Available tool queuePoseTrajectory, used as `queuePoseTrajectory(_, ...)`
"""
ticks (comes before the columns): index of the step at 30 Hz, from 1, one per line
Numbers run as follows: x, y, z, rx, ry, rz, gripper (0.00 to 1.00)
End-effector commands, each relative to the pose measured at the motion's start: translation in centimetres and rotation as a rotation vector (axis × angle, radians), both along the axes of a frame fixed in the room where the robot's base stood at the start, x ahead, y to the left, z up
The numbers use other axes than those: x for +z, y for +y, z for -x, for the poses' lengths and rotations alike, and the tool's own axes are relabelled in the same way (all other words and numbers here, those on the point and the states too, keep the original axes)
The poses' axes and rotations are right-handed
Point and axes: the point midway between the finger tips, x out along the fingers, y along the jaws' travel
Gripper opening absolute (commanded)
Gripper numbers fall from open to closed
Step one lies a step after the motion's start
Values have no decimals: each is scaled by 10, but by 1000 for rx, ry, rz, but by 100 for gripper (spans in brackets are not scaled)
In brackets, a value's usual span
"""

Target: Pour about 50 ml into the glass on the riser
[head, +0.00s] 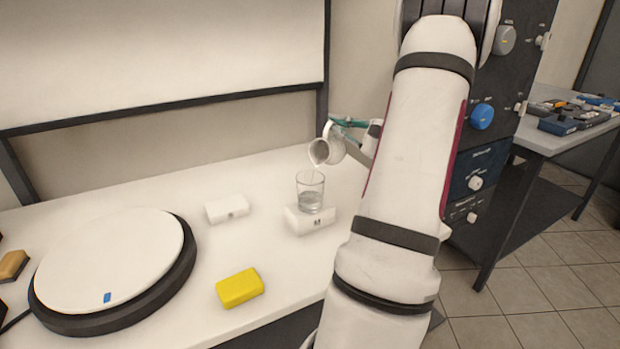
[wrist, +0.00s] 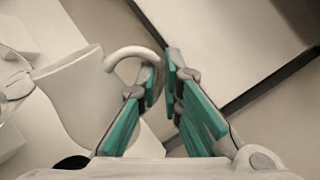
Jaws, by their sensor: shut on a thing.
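A clear glass (head: 310,196) stands upright on a small white riser (head: 297,224) on the white table, with some clear liquid in its lower part. A white pitcher (head: 324,150) is tilted above the glass, and a thin stream seems to fall from its lip toward the glass opening. My gripper (head: 347,124) is at the pitcher's far side. In the wrist view my gripper (wrist: 161,82) has its teal fingers closed around the handle of the white pitcher (wrist: 72,98). The glass shows only partly at the left edge of the wrist view.
A second white block (head: 227,208) and a yellow sponge (head: 240,288) lie left of the riser. A round white turntable (head: 112,262) with a dark rim fills the table's left. My arm covers the table's right end. A grey side table (head: 548,141) stands at right.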

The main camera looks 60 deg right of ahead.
Motion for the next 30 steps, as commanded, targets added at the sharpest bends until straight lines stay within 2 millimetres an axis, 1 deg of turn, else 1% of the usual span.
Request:
queuePoseTrajectory(8,1,0,0,1,-1,6,0)
queuePoseTrajectory(11,-6,-9,2,-1,-4,-109,0)
queuePoseTrajectory(13,-16,-17,3,-2,-11,-240,0)
queuePoseTrajectory(14,-18,-20,3,-2,-13,-286,0)
queuePoseTrajectory(17,-14,-26,4,-3,-18,-391,0)
queuePoseTrajectory(19,-23,-30,3,-5,-21,-461,0)
queuePoseTrajectory(26,-33,-35,2,-5,-23,-527,0)
queuePoseTrajectory(30,-42,-40,2,-6,-26,-580,0)
